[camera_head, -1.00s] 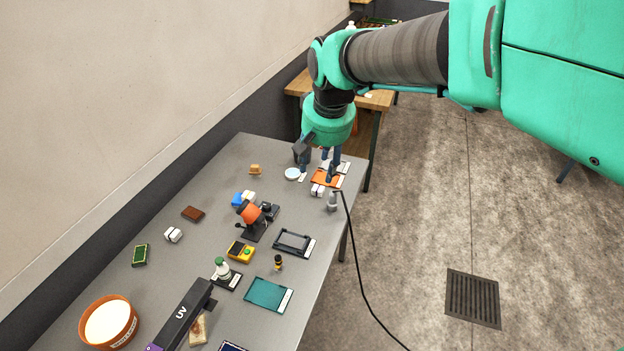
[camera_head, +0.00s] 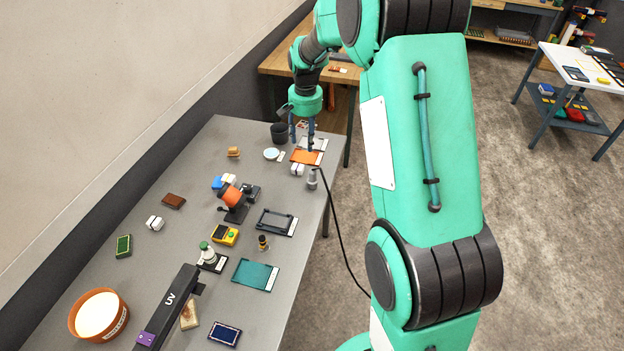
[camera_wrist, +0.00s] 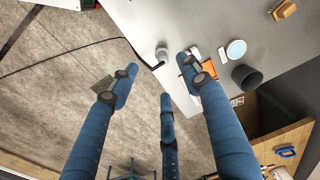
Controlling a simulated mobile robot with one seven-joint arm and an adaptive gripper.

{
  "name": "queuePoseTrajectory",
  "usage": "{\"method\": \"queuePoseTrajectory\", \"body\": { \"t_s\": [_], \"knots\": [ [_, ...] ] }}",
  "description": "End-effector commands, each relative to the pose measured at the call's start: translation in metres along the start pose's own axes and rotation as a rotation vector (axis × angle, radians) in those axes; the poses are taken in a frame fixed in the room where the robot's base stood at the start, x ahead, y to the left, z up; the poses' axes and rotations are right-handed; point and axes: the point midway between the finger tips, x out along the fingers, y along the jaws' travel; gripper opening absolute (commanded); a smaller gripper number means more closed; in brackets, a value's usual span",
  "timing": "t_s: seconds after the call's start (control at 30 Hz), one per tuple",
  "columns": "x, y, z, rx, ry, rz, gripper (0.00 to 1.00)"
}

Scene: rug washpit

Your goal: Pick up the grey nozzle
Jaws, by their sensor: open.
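The grey nozzle (camera_head: 312,179) stands at the right edge of the grey table in the head view, with a black hose running from it off the edge. In the wrist view the nozzle (camera_wrist: 161,54) is at upper centre, beyond the finger tips and apart from them. My gripper (camera_head: 302,143) is above the far end of the table, behind the nozzle and over the orange-and-white items. In the wrist view my gripper (camera_wrist: 160,82) has its blue fingers spread, with nothing between them.
An orange mat (camera_head: 306,158) and small white blocks (camera_head: 297,169) lie close to the nozzle. A black cup (camera_head: 279,133) and a white round dish (camera_head: 271,154) stand to the left. A black frame tray (camera_head: 276,222) lies nearer. Floor is open right of the table.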

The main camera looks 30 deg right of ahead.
Motion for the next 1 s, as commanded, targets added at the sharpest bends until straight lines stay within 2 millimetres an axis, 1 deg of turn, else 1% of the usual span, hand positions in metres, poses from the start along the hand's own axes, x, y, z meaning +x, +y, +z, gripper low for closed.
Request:
{"method": "queuePoseTrajectory", "body": {
  "t_s": [0.03, 0.2, 0.3, 0.4, 0.53, 0.87, 1.0],
  "knots": [
    [0.016, 0.003, -0.009, 0.015, -0.014, 0.005, 0.47],
    [0.059, 0.012, -0.034, 0.063, -0.044, 0.017, 0.47],
    [0.078, 0.016, -0.044, 0.083, -0.056, 0.022, 0.47],
    [0.090, 0.020, -0.050, 0.098, -0.064, 0.025, 0.47],
    [0.097, 0.021, -0.053, 0.106, -0.068, 0.027, 0.47],
    [0.098, 0.021, -0.053, 0.106, -0.068, 0.027, 0.47],
    [0.103, 0.022, -0.052, 0.106, -0.070, 0.027, 0.47]
  ]
}}
